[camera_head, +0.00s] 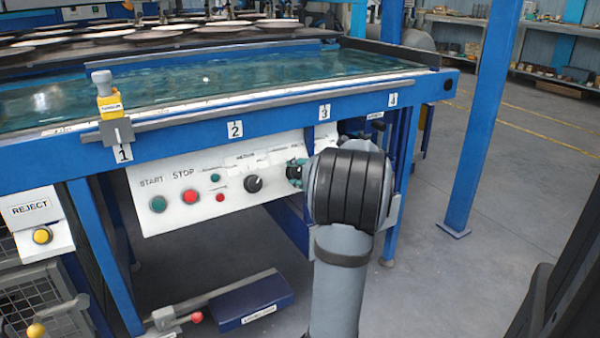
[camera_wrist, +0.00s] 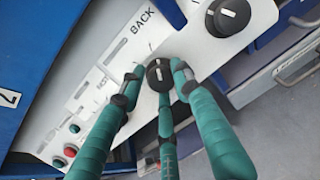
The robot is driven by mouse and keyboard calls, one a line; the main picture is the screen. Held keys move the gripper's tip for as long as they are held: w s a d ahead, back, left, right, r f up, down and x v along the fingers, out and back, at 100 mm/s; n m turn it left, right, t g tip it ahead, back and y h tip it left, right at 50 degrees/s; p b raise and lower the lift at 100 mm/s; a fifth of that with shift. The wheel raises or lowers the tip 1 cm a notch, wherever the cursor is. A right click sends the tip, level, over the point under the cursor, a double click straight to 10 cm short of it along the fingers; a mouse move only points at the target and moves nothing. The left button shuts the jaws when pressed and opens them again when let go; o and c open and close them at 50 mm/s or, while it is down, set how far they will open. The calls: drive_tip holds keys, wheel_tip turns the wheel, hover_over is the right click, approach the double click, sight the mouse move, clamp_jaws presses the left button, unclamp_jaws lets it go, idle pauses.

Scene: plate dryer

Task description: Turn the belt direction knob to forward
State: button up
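A black knob with a white pointer mark (camera_wrist: 158,74) sits on the white control panel (camera_head: 170,172) in the wrist view, close to a printed BACK label (camera_wrist: 142,22). A FORWARD label is not readable.
Another black knob (camera_head: 253,184) is left of my gripper. A larger knob (camera_wrist: 228,17) shows at the upper right in the wrist view. Green START (camera_head: 158,204) and red STOP (camera_head: 190,196) buttons sit farther left. The blue belt frame (camera_head: 270,122) runs above the panel.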

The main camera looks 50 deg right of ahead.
drive_tip(key=shift+r, duration=0.15)
drive_tip(key=c, duration=0.6)
drive_tip(key=shift+d, duration=0.1)
